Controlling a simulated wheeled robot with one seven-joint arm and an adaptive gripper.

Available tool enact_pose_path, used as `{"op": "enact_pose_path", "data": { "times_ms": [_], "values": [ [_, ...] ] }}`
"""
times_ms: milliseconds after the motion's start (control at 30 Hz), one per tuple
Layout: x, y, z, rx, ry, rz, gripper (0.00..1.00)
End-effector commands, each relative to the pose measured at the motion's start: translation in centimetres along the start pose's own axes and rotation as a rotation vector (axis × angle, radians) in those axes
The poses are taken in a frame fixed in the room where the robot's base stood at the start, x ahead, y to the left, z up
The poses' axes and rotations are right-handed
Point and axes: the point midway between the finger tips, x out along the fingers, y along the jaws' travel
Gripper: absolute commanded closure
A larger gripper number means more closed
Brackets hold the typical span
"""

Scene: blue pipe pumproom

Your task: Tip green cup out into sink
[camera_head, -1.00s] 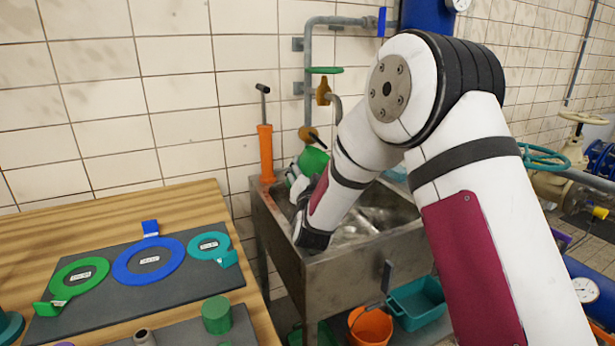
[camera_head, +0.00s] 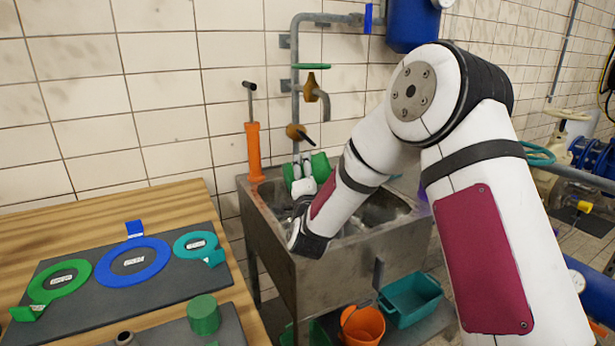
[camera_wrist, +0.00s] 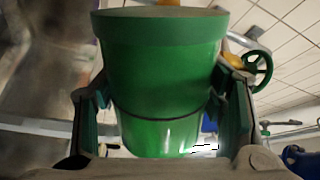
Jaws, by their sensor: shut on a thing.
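The green cup (camera_wrist: 160,65) fills the middle of the wrist view, between the two fingers of my gripper (camera_wrist: 163,115), which is shut on it. In the head view the cup (camera_head: 320,167) shows over the back left part of the metal sink (camera_head: 340,268), lying well tilted on its side. My gripper (camera_head: 303,180) is at its left, partly hidden by my wrist. The cup's mouth and contents cannot be made out.
A tap (camera_head: 311,88) and pipes stand on the wall behind the sink. An orange pump (camera_head: 254,150) stands at the sink's back left. A wooden table (camera_head: 185,210) with gaskets is at the left. Orange (camera_head: 362,325) and teal (camera_head: 410,299) containers sit below the sink.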

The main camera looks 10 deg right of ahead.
Motion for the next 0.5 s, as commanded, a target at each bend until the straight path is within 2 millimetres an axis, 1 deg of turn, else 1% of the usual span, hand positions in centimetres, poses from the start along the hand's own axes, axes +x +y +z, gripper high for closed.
{"op": "enact_pose_path", "data": {
  "times_ms": [500],
  "values": [
    [-0.11, 0.98, -0.06, 0.182, 0.024, -0.001, 0.77]
  ]
}}
